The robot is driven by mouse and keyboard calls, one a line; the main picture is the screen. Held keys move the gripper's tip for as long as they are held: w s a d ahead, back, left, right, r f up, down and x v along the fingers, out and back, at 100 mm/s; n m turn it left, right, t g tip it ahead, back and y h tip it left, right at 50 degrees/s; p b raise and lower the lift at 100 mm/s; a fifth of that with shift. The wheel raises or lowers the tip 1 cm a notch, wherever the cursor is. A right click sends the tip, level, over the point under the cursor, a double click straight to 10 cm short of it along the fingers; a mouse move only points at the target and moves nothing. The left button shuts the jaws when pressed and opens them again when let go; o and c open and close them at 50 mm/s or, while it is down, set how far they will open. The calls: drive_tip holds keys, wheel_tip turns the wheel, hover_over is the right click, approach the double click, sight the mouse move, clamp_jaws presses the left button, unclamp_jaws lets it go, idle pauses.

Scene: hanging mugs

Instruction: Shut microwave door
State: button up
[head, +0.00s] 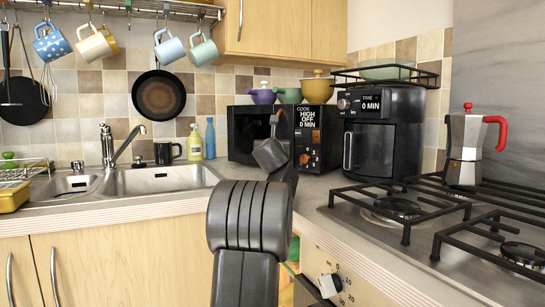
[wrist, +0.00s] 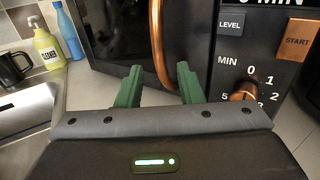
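The black microwave (head: 252,122) stands on the counter against the back wall. In the wrist view its dark door (wrist: 115,30) fills the upper middle, with a copper-coloured curved handle (wrist: 157,45) near the control panel (wrist: 235,55). The door looks flush or nearly flush with the panel; I cannot tell whether a small gap remains. My gripper (wrist: 158,78) is open, its two green fingers apart and pointing at the door. The handle's lower end appears between the fingers; contact cannot be told. In the head view my arm hides the fingers and part of the microwave front.
A black air fryer (head: 383,130) stands right of the microwave, beside the hob (head: 410,205) with a moka pot (head: 466,148). A sink (head: 160,178), black mug (head: 166,152) and two bottles (head: 195,142) (head: 210,138) are left. Pots (head: 317,90) sit on the microwave. Mugs (head: 171,47) hang above.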

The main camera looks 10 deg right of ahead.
drive_tip(key=b+v, duration=0.2)
drive_tip(key=v, duration=0.5)
drive_tip(key=shift+r, duration=0.1)
drive_tip(key=shift+p+x, duration=3.35)
drive_tip(key=shift+x, duration=3.6)
